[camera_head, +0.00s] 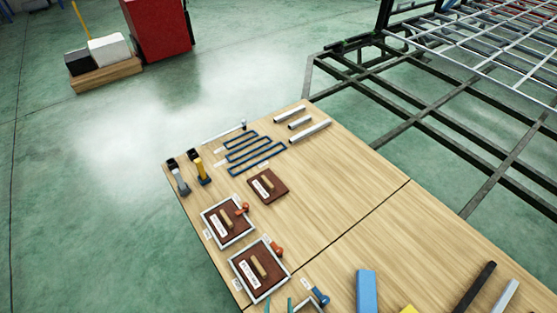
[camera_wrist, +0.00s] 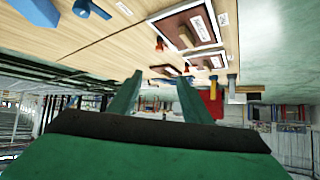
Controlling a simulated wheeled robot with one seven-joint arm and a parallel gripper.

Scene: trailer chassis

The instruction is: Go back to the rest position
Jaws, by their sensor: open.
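My gripper (camera_wrist: 160,77) shows in the wrist view as two green fingers held apart with nothing between them. In the head view, the green fingertips of my gripper (camera_head: 279,304) just enter at the bottom edge, by the near left part of the wooden table (camera_head: 345,215). The rest of my arm is out of the head view. The wrist view appears upside down, with the table (camera_wrist: 85,50) at its top.
Framed brown boards (camera_head: 228,222) (camera_head: 260,270), a loose brown board (camera_head: 267,187), blue bent tubes (camera_head: 255,153) and grey and yellow tools (camera_head: 200,172) lie on the table. A blue block (camera_head: 366,291) is near the front. A metal chassis (camera_head: 450,95) stands behind right. Green floor at left is clear.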

